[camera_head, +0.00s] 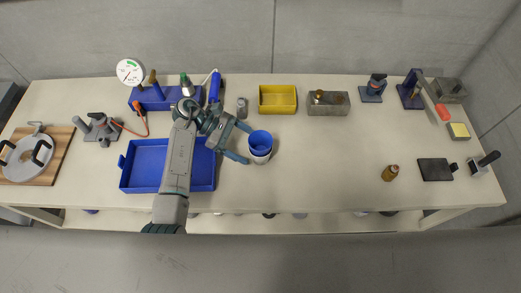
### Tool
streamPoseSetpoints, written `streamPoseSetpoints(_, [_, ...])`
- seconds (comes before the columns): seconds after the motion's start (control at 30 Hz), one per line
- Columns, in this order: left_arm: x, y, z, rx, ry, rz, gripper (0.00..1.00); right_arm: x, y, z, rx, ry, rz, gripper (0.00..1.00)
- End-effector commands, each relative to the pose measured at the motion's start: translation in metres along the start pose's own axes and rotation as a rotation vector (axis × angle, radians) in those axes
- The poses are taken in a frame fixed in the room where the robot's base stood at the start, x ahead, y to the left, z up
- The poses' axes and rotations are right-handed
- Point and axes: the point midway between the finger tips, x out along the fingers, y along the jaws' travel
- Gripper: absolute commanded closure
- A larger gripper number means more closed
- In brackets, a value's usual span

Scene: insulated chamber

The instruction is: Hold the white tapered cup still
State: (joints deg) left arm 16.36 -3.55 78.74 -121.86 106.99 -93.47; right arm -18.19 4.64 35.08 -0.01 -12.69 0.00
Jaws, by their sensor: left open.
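A white tapered cup (261,158) stands on the table near its middle, just right of the blue tray. A blue cup-like piece (260,142) sits in its top and hides most of its wall. My left gripper (244,143) reaches in from the left. Its two teal fingers are spread open, with tips just left of the cup. I cannot tell from this angle whether a fingertip touches the cup. My right gripper is not in view.
A blue tray (134,184) lies under my left arm. A yellow bin (278,111) and a grey metal block (327,110) stand behind the cup. A brown bottle (390,173) stands to the right. The table between cup and bottle is clear.

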Motion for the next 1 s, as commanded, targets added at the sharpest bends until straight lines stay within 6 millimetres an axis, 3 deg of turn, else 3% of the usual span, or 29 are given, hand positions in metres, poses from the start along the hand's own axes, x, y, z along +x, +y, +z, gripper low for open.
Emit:
streamPoseSetpoints(0.03, [0.008, -0.001, 0.002, -0.001, -0.003, -0.001, 0.18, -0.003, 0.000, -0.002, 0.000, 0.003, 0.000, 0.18])
streamPoseSetpoints(0.1, [0.022, 0.000, -0.005, 0.002, -0.002, 0.000, 0.18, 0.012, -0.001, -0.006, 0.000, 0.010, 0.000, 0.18])
streamPoseSetpoints(0.33, [0.043, 0.000, -0.003, 0.001, -0.001, 0.001, 0.18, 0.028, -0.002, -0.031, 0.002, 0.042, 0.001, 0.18])
streamPoseSetpoints(0.77, [0.048, 0.000, 0.000, -0.001, 0.000, 0.001, 0.18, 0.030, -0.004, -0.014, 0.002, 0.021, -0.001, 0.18])
streamPoseSetpoints(0.97, [0.048, 0.000, 0.000, -0.001, 0.000, 0.001, 0.55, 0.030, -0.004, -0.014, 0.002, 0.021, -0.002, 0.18])
streamPoseSetpoints(1.0, [0.048, 0.000, 0.000, -0.001, 0.000, 0.001, 0.55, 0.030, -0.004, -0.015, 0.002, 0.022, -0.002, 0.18])
